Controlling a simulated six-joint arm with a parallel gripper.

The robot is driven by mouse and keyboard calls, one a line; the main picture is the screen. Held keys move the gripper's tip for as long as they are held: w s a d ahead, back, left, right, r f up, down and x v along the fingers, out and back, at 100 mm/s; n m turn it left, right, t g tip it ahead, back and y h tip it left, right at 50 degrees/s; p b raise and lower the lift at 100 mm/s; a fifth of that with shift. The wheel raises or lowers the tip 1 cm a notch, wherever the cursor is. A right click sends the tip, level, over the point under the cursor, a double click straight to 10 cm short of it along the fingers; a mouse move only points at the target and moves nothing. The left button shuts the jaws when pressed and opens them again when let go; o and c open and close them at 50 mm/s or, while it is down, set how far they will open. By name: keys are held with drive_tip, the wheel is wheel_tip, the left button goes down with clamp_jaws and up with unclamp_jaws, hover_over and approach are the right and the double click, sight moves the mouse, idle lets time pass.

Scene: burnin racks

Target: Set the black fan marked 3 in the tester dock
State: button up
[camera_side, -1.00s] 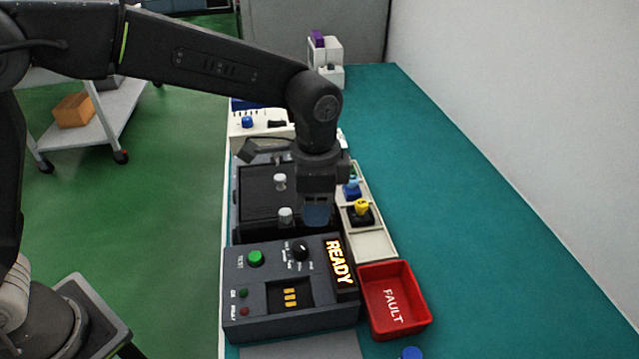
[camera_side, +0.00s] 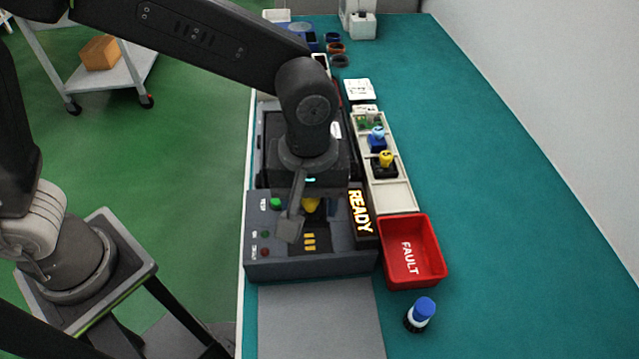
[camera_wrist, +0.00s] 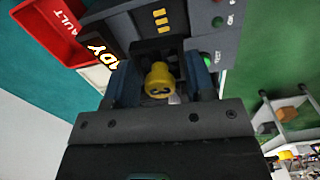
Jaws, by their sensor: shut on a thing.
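My gripper (camera_side: 308,205) is shut on a part with a yellow knob (camera_side: 312,204). In the wrist view the knob (camera_wrist: 159,80) sits between the two fingers, with a dark mark that I cannot read clearly. The part's body is mostly hidden by the gripper. The tester (camera_side: 277,255) is a dark grey box with a lit READY display. Its dock, with gold contacts (camera_side: 309,241), is open and empty at the front; the contacts also show in the wrist view (camera_wrist: 161,18). My gripper is above the tester, just behind the contacts.
A red FAULT bin (camera_side: 426,276) stands right of the tester. Behind it a pale tray (camera_side: 392,196) holds a black part with a yellow knob (camera_side: 385,164) and a blue one (camera_side: 377,139). A grey mat (camera_side: 320,320) lies clear before the tester.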

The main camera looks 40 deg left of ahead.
sight(310, 242)
drive_tip(key=shift+s+f+n, duration=0.1)
drive_tip(key=shift+s+n, duration=0.15)
drive_tip(key=shift+n, duration=0.25)
drive_tip(key=shift+f, duration=2.8)
drive_tip(key=shift+f, duration=0.5)
drive_tip(key=o, duration=1)
drive_tip(key=shift+r, duration=2.5)
